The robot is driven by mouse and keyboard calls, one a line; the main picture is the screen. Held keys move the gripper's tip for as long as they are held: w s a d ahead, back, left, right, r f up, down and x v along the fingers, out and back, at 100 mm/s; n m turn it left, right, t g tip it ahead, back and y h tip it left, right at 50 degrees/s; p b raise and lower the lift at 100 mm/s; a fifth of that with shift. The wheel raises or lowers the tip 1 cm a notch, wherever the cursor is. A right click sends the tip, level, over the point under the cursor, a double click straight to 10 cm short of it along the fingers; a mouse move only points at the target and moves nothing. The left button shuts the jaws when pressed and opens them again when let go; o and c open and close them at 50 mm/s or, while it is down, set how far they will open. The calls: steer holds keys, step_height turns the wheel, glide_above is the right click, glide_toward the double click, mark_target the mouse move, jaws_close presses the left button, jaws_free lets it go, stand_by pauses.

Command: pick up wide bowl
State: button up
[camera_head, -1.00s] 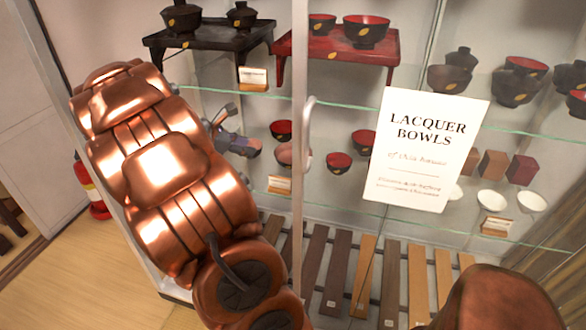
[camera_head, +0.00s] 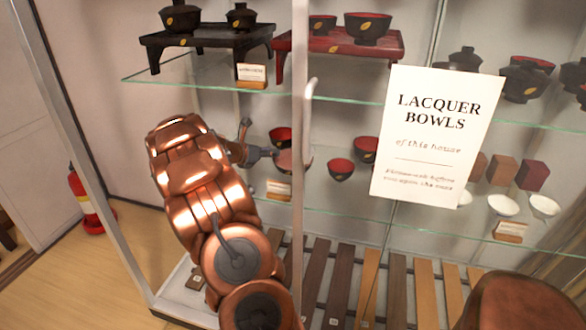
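My gripper (camera_head: 262,154) is at the middle glass shelf, pointing right. Its tips are at the left side of a pinkish-brown bowl (camera_head: 286,161), which looks like the wide bowl. I cannot tell whether they touch it or are around it. The fingers are small and partly merged with the bowl, so their opening is unclear. A metal upright (camera_head: 299,230) hides part of the bowl's right side. My copper arm hides the shelf to the left.
A red-lined bowl (camera_head: 280,137) stands just behind; two more stand to the right, one of them here (camera_head: 341,169). A white sign (camera_head: 437,137) covers part of the cabinet. A black stand (camera_head: 205,38) and red stand (camera_head: 345,42) hold bowls above. A fire extinguisher (camera_head: 84,200) stands left.

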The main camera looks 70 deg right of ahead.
steer(key=x, duration=0.3)
steer(key=b+x, duration=0.1)
steer(key=x, duration=0.1)
steer(key=shift+w+d+f, duration=0.15)
steer(key=shift+d+f, duration=0.05)
steer(key=shift+d, duration=0.2)
jaws_close()
